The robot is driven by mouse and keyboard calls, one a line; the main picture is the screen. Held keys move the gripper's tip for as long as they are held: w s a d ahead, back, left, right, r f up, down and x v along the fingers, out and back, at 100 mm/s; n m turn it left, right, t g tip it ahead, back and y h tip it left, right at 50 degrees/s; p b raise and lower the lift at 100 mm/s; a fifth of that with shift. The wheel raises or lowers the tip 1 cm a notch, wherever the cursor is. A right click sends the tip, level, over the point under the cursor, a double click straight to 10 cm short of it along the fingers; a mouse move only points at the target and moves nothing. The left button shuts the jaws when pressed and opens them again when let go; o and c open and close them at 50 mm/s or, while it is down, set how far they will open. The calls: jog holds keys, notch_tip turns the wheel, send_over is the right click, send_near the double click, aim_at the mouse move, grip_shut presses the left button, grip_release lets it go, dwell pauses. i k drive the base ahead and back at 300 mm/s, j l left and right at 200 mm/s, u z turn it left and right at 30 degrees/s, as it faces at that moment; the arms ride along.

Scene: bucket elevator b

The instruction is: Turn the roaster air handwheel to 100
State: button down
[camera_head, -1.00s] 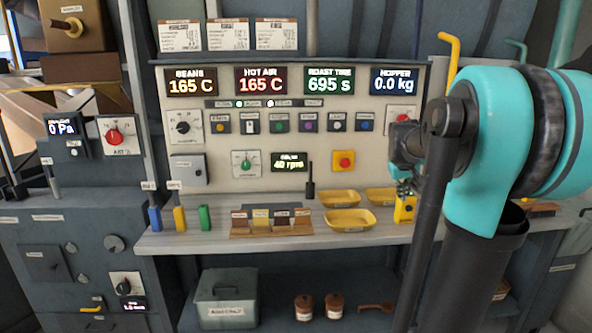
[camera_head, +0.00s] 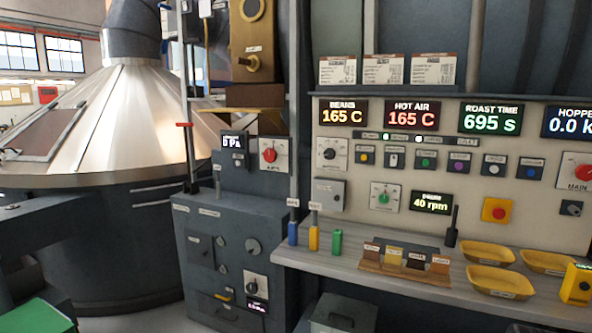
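A red round knob on a white square dial plate (camera_head: 270,154) is on the grey cabinet left of the main panel. Its small label appears to read AIR, but the print and scale are too small to read surely. A small display (camera_head: 234,141) reading about 0 Pa is just left of it. I see no larger spoked wheel that is clearly the roaster air handwheel. My gripper is not in view, so its opening and distance from the knob are hidden.
A counter (camera_head: 350,275) with yellow trays (camera_head: 500,281) juts out under the control panel (camera_head: 440,200). A grey cabinet (camera_head: 215,270) stands below the knob. A large metal cone vessel (camera_head: 140,110) fills the left. A green-topped object (camera_head: 38,318) is at the lower left.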

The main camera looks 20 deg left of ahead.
aim_at(269, 154)
jog(key=u, duration=1.25)
